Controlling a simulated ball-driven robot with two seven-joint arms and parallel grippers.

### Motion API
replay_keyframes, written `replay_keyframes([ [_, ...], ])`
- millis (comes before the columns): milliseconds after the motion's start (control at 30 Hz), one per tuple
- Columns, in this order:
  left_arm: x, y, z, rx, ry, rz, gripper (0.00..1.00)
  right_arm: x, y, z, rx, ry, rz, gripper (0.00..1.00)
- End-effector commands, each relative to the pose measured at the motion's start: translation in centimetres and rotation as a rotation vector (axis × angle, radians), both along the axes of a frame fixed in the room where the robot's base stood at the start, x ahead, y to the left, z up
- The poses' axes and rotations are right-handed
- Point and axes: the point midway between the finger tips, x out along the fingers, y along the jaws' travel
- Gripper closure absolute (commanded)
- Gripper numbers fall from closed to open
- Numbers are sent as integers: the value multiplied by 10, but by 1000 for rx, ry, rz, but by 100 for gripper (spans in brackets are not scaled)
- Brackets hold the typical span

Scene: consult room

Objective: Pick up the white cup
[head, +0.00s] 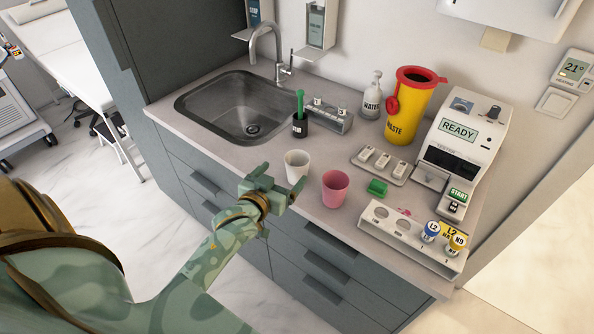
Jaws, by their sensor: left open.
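The white cup (297,162) stands upright on the counter, left of a pink cup (335,190). My left gripper (281,178) is open at the counter's front edge, just in front of the white cup. Its fingers point toward the cup, and the right finger overlaps the cup's lower part in the picture. I cannot tell whether it touches the cup. Nothing shows between the fingers. My right gripper is out of view.
A dark holder (300,126) with a green-handled tool stands behind the white cup, near the sink (240,105).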

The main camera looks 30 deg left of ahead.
Motion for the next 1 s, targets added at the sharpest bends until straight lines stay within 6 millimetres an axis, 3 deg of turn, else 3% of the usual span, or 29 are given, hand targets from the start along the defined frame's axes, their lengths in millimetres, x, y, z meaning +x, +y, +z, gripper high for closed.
replay_keyframes([
  [100, 24, 3, -6, 0, -1, 0, 13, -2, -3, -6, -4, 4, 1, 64],
  [367, 48, 5, -12, 1, 1, 0, 13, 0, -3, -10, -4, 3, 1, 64],
  [600, 84, 7, -23, 1, 1, 0, 13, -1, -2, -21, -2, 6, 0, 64],
  [900, 90, 7, -23, 1, 1, 0, 13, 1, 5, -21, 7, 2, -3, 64],
  [1000, 89, 7, -23, 1, 1, 0, 41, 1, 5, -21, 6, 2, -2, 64],
])
